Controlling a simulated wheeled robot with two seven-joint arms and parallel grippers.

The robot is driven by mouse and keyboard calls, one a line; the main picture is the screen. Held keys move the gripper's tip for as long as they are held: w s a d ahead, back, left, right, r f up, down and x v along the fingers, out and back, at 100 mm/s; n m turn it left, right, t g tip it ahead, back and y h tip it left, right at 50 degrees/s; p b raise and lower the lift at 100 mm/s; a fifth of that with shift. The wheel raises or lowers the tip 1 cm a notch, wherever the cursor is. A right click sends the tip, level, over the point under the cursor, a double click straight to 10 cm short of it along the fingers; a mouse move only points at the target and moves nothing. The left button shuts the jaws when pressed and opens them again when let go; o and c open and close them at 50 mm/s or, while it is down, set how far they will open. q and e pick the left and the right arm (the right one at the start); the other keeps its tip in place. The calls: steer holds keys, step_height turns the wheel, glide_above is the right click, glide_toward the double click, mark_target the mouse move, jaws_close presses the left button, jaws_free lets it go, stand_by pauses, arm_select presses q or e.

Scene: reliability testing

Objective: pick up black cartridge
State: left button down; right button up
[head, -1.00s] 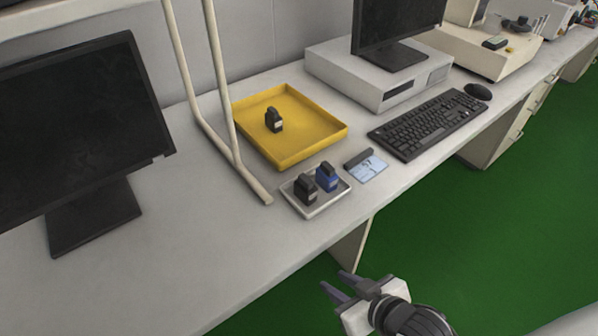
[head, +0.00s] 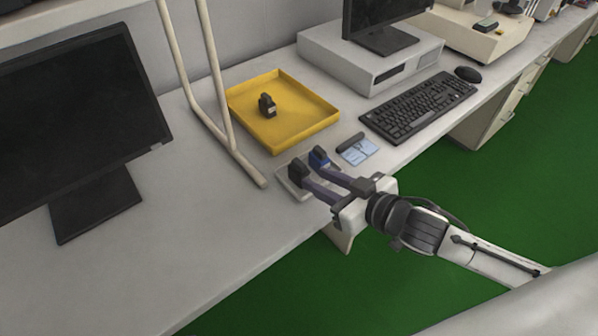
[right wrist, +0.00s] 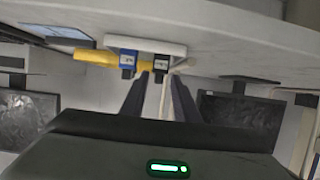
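A black cartridge (head: 298,172) stands on a small white tray (head: 282,187) near the desk's front edge, beside a blue cartridge (head: 319,157). In the right wrist view the black cartridge (right wrist: 161,63) shows ahead, between the lines of the two fingers, with the blue cartridge (right wrist: 128,60) to its left. Another black cartridge (head: 267,105) stands in a yellow tray (head: 312,131). My right gripper (head: 313,177) is open and empty, its fingers reaching over the white tray and partly hiding it. Contact with the cartridge cannot be told. My left gripper is not in view.
A metal stand leg (head: 235,155) runs just left of the trays. A blue-and-white card (head: 358,151) and a keyboard (head: 418,108) lie to the right. A monitor (head: 80,125) stands at left. The desk's front left is clear.

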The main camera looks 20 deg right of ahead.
mark_target(306, 175)
steer(key=x, duration=0.8)
steer(key=shift+f, duration=0.25)
steer(key=c, duration=0.7)
steer(key=shift+r, duration=0.1)
